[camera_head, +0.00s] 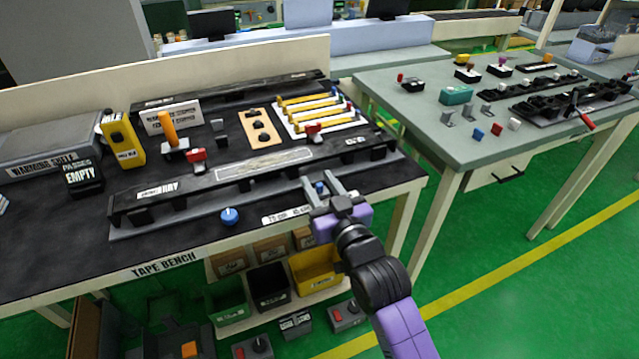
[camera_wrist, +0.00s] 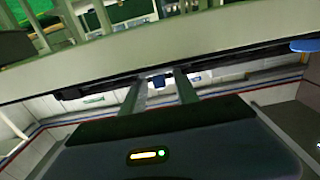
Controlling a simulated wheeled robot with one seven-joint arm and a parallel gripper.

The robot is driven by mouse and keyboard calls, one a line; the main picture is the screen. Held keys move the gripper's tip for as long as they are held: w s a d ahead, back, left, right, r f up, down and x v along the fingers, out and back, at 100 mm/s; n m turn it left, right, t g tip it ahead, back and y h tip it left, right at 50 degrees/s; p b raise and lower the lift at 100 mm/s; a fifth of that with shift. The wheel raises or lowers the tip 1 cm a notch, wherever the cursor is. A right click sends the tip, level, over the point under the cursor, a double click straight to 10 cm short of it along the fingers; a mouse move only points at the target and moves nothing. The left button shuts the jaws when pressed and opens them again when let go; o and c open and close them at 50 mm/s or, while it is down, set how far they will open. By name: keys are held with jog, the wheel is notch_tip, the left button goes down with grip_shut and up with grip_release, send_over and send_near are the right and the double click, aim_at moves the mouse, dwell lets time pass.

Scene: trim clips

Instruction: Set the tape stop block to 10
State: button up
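The tape bench (camera_head: 165,264) carries a long black rail fixture (camera_head: 215,192) along its front. Two red pieces (camera_head: 197,155) (camera_head: 314,130) sit on the fixture. I cannot tell which part is the tape stop block, and no 10 mark is readable. My gripper (camera_head: 322,184) is at the fixture's front right, fingers apart. A small blue piece (camera_head: 319,188) shows between the fingers; it also shows in the wrist view (camera_wrist: 158,82), with gaps on both sides. A round blue knob (camera_head: 229,215) is at the front, left of my gripper; a blue disc (camera_wrist: 305,45) shows at the wrist view's right edge.
A white label (camera_head: 287,214) lies on the bench's front edge, too small to read surely. A yellow box (camera_head: 122,138) and an orange-handled tool (camera_head: 168,130) stand behind the fixture. Bins (camera_head: 269,286) are under the bench. A second bench (camera_head: 430,130) stands right, past a green-floored gap.

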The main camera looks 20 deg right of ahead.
jog(key=s, duration=0.7)
jog(key=shift+s, duration=0.4)
dwell(0.4)
jog(key=s+f+g+p, duration=0.1)
jog(key=s+g+p, duration=0.2)
jog(key=s, duration=3.3)
jog(key=shift+s+f, duration=0.25)
jog(key=shift+f, duration=0.05)
jog(key=shift+a, duration=0.1)
dwell(2.0)
